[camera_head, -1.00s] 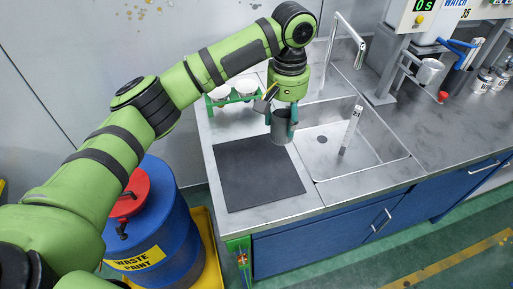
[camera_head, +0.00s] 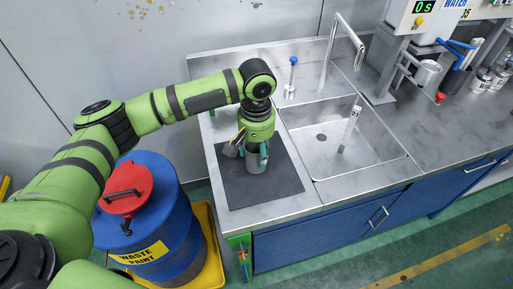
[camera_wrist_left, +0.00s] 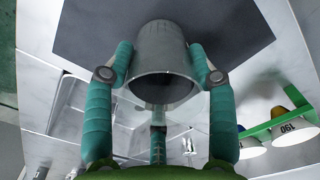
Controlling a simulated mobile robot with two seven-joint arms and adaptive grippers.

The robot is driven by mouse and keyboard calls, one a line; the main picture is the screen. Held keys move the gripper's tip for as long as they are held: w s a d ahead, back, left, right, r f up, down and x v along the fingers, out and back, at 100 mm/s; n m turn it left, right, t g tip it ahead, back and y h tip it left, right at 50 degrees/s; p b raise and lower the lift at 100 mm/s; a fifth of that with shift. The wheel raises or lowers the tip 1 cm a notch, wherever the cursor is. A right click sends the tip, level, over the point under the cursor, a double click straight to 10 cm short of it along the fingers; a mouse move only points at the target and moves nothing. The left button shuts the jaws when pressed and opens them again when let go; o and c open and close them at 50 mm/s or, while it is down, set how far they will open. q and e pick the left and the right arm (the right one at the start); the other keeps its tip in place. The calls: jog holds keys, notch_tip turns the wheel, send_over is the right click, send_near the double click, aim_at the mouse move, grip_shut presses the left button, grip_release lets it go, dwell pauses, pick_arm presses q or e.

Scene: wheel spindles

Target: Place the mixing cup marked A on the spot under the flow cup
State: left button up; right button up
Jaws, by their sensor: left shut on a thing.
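My left gripper (camera_head: 256,155) is shut on a grey metal cup (camera_head: 255,165), over the dark mat (camera_head: 286,186) on the counter. In the left wrist view the cup (camera_wrist_left: 162,52) sits between the teal fingers of my gripper (camera_wrist_left: 161,75), its open mouth toward the camera. I cannot tell whether its base touches the mat. No letter A shows on its visible side. A metal cup (camera_head: 428,73) hangs from a stand at the right; I cannot tell if it is the flow cup. My right gripper is not in view.
A green rack (camera_wrist_left: 262,131) with white cups shows in the left wrist view; my arm hides it from the head camera. The sink (camera_head: 372,160) with a tap (camera_head: 347,42) is right of the mat. A blue drum (camera_head: 165,235) stands left of the counter.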

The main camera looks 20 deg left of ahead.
pick_arm(q)
jog(key=o, duration=1.3)
jog(key=shift+f, duration=0.1)
